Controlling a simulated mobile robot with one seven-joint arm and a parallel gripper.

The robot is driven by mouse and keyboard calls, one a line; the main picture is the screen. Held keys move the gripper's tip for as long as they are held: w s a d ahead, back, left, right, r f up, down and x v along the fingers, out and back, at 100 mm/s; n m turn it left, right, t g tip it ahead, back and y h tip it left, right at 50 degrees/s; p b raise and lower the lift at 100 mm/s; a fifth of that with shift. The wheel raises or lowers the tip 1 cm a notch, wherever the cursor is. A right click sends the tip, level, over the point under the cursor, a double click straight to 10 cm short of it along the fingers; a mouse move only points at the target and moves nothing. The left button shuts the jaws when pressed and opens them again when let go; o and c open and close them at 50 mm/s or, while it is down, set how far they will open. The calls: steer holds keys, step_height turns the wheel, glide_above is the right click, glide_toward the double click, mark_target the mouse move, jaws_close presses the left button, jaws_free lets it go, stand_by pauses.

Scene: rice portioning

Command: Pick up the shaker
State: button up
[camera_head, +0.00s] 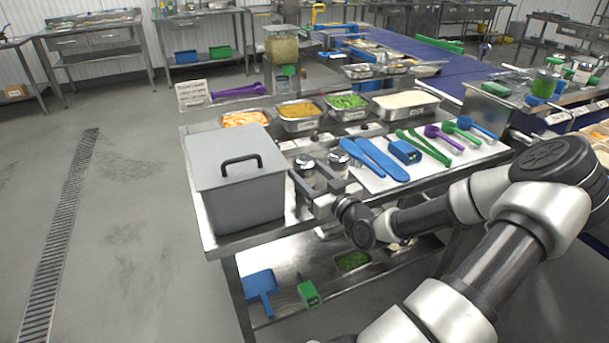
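Two small shakers with dark caps stand close together on the steel table, right of the grey lidded box. The left shaker (306,169) shows between the two fingers of my gripper (309,174). The right shaker (337,161) is just beyond the right finger. My gripper reaches in from the right, low over the table's front part. Its fingers are apart, one on each side of the left shaker in this view. I cannot tell whether they touch it. The fingers hide the lower parts of the shakers.
The grey box (238,190) stands close left of my gripper. Steel food pans (299,123) line the back. Blue paddles (375,158), a blue device (404,151) and colored scoops (430,146) lie on a white mat to the right. The table's front edge is near my gripper.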

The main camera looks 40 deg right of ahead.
steer(key=c, duration=0.8)
steer(key=shift+r, duration=0.1)
